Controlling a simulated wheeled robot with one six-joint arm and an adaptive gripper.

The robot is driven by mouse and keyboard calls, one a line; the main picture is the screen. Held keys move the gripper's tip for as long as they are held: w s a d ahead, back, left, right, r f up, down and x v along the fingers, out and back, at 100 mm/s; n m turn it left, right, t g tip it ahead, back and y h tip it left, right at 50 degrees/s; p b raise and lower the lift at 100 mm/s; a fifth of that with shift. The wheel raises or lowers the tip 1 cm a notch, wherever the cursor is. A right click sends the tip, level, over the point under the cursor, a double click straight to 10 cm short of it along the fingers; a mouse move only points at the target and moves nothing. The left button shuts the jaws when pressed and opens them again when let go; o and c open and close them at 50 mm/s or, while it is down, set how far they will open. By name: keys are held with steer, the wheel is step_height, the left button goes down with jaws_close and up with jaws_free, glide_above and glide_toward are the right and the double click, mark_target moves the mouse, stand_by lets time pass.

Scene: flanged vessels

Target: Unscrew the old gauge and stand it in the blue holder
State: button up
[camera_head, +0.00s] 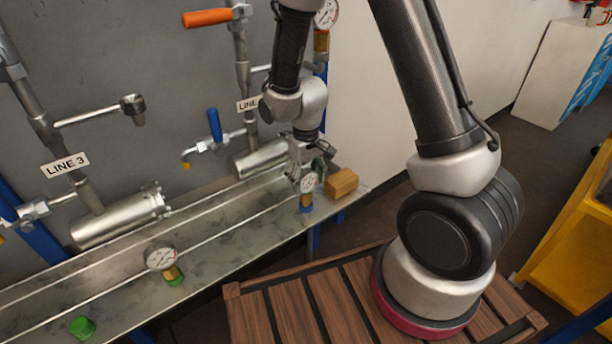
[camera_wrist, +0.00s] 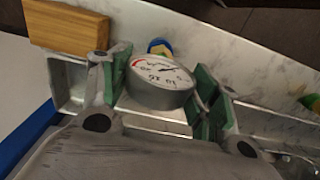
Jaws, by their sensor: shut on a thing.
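My gripper (camera_head: 303,175) is shut on a round white-faced gauge (camera_head: 308,183) at the right end of the steel shelf. The gauge looks roughly upright, with its brass stem down at the blue holder (camera_head: 306,209); I cannot tell whether the stem is fully seated. In the wrist view the gauge (camera_wrist: 160,80) sits between the green finger pads of my gripper (camera_wrist: 163,95), and part of the blue holder (camera_wrist: 160,46) shows behind it. A second gauge (camera_head: 160,259) stands in a green holder (camera_head: 174,277) further left on the shelf.
A wooden block (camera_head: 342,183) lies close to the right of the held gauge; it also shows in the wrist view (camera_wrist: 66,25). A green cap (camera_head: 82,327) is on the shelf at left. Flanged vessels (camera_head: 120,217) and valve handles line the back.

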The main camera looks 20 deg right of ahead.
steer(key=shift+f, duration=0.4)
steer(key=o, duration=1.3)
steer(key=shift+r, duration=0.1)
